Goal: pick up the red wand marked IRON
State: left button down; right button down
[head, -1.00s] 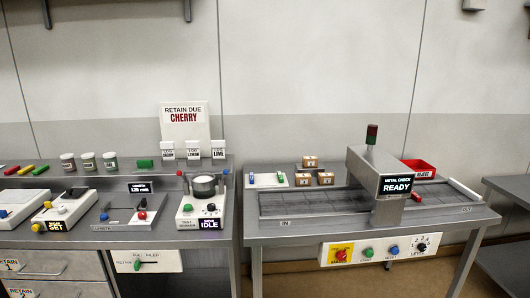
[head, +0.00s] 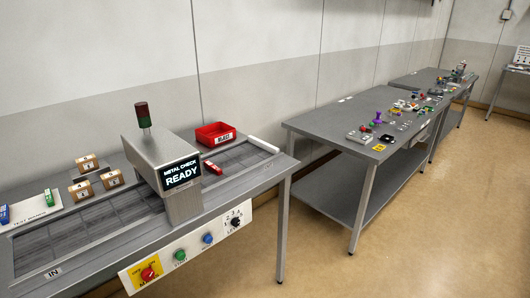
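A small red piece (head: 212,168), likely the red wand, lies on the conveyor belt just right of the metal check housing (head: 160,150). It has a pale label that is too small to read, so I cannot confirm the word IRON. The white test wands plate (head: 28,209) at the left edge holds a blue wand (head: 4,214) and a green wand (head: 49,197), with a bare space between them. Neither of my grippers is in view.
A red bin (head: 216,134) stands behind the belt. Several tan boxes (head: 85,163) sit behind the belt on the left. The front panel (head: 190,250) carries buttons and a dial. A second table (head: 360,115) with small items stands right, across a floor gap.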

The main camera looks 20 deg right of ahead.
aim_at(217, 171)
jog(key=i+l+z, duration=0.15)
jog(key=i+l+u, duration=0.25)
jog(key=l, duration=0.4)
jog(key=i+l+u, duration=0.15)
jog(key=i+l, duration=0.1)
jog(key=l, duration=0.05)
